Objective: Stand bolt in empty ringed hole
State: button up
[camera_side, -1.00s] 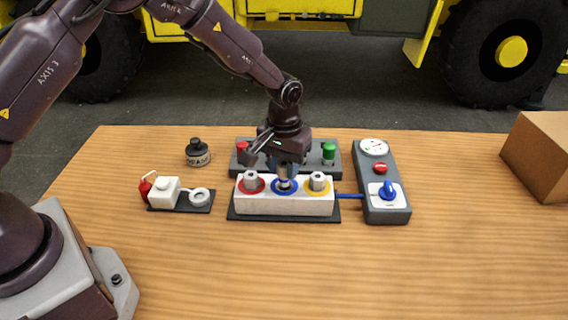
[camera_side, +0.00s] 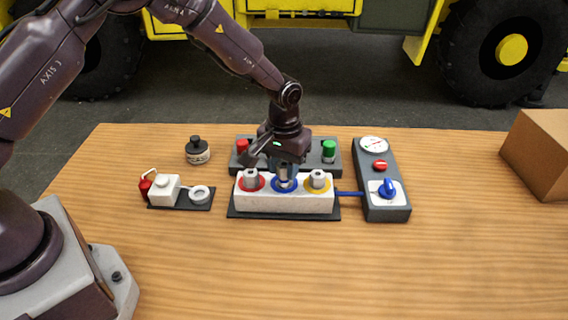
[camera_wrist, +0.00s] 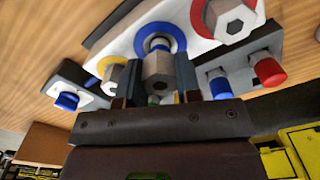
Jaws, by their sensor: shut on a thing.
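A white block (camera_side: 285,203) on a dark base carries red, blue and yellow ringed holes. A grey hex-headed bolt (camera_side: 253,178) stands in the red ring and another (camera_side: 317,179) in the yellow ring. My gripper (camera_side: 285,176) points down over the blue ring (camera_side: 284,187). Its fingers, also in the wrist view (camera_wrist: 158,78), are shut on a grey hex bolt (camera_wrist: 158,68). The held bolt looks upright and lines up with the blue ring (camera_wrist: 161,28). Its lower end is at the ring; how deep it sits in the hole I cannot tell.
Behind the block is a dark rack with red (camera_side: 243,147) and green (camera_side: 328,150) capped pieces. A control box (camera_side: 384,205) with a gauge and blue knob stands right. A small red-and-white unit (camera_side: 165,190) and black-topped jar (camera_side: 197,152) lie left. The front table is clear.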

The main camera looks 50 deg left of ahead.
jog(key=shift+f, duration=0.15)
jog(key=shift+f, duration=0.5)
jog(key=shift+f, duration=0.15)
jog(key=o, duration=1)
jog(key=shift+r, duration=3.5)
